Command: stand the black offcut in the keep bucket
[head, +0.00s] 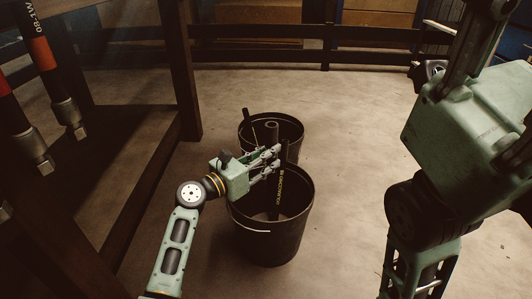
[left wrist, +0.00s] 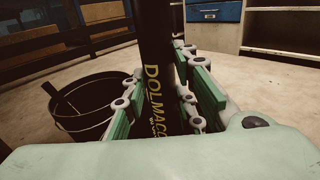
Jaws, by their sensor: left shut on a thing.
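The black offcut (head: 282,178), a dark tube with yellow lettering, is held by my left gripper (head: 272,163). It is nearly upright over the near black bucket (head: 278,240), and its lower part shows inside that bucket's mouth; whether it touches the bottom I cannot tell. In the left wrist view the offcut (left wrist: 156,60) stands between the shut fingers (left wrist: 160,105). A second black bucket (head: 297,142) stands just behind. No label shows which is the keep bucket. My right gripper (head: 478,45) is raised at upper right, its fingertips cut off.
The far bucket holds a leaning dark piece (head: 247,122) and a round-ended tube (head: 271,128). A dark bench frame (head: 150,150) stands at left, with hoses (head: 58,95) hanging there. A dark rail (head: 300,55) runs along the back. Floor right of the buckets is clear.

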